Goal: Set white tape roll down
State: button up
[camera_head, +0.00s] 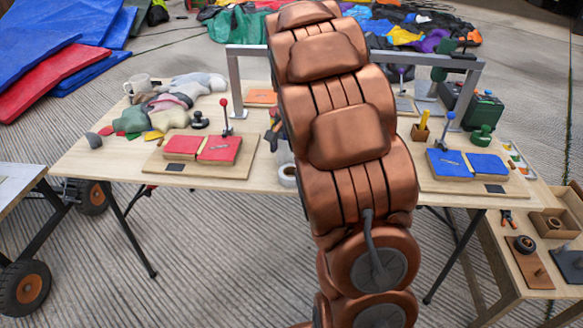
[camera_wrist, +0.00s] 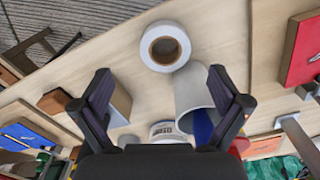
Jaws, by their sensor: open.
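The white tape roll (camera_wrist: 165,46) lies flat on the wooden table, with its brown core showing, in the wrist view. A white ring beside my arm in the head view (camera_head: 288,175), near the table's front edge, looks like the same roll, partly hidden by the arm. My gripper (camera_wrist: 160,76) is open, its two dark fingers spread wide. The roll appears just beyond the fingertips, and neither finger is seen touching it. In the head view my arm hides the gripper.
A grey cylinder (camera_wrist: 190,90) and a small wooden box (camera_wrist: 119,101) stand near the fingers. A white labelled object (camera_wrist: 164,130) shows between the fingers' bases. Red pads (camera_head: 203,148) are left of my arm, blue pads (camera_head: 466,163) right. Bare tabletop (camera_head: 240,182) lies along the front.

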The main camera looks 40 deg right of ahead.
aim_at(291, 171)
jog(key=shift+w+d+f, duration=0.1)
jog(key=shift+w+f, duration=0.05)
jog(key=shift+f, duration=1.15)
jog(key=shift+w+d+f, duration=0.1)
jog(key=shift+w+f, duration=0.1)
jog(key=shift+f, duration=1.05)
jog(key=shift+w+f, duration=0.15)
jog(key=shift+f, duration=1.15)
jog(key=shift+c, duration=0.3)
jog(key=c, duration=1.3)
jog(key=shift+c, duration=0.2)
jog(key=shift+r, duration=0.15)
